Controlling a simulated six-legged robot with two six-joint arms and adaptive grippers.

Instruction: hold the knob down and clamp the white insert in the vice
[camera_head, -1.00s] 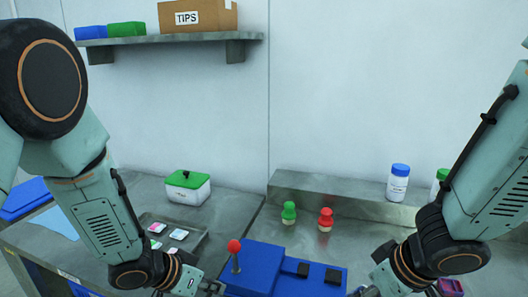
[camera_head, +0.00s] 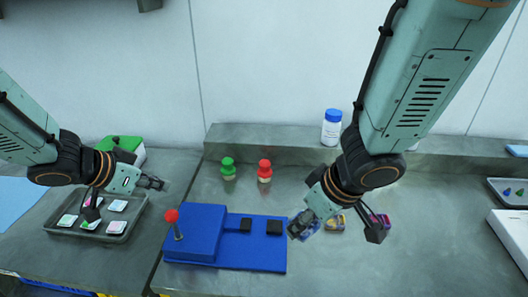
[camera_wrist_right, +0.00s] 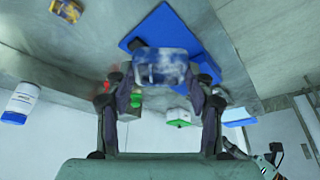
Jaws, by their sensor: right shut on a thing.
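The blue vice (camera_head: 235,255) lies flat on the bench with two black jaw blocks (camera_head: 260,227) on top. A red ball knob (camera_head: 172,215) stands on a thin upright stem at its left end. My right gripper (camera_head: 300,226) is shut on a small blue-and-white piece (camera_wrist_right: 160,66), just right of the jaw blocks. The fingers partly cover the piece, and I cannot tell whether it is the white insert. My left gripper (camera_head: 157,183) is above and behind the red knob, touching nothing; its finger gap is unclear.
Green (camera_head: 228,168) and red (camera_head: 264,171) pegs stand behind the vice. A white bottle (camera_head: 331,128) stands on the back ledge. A tray (camera_head: 118,238) of small pieces is at left.

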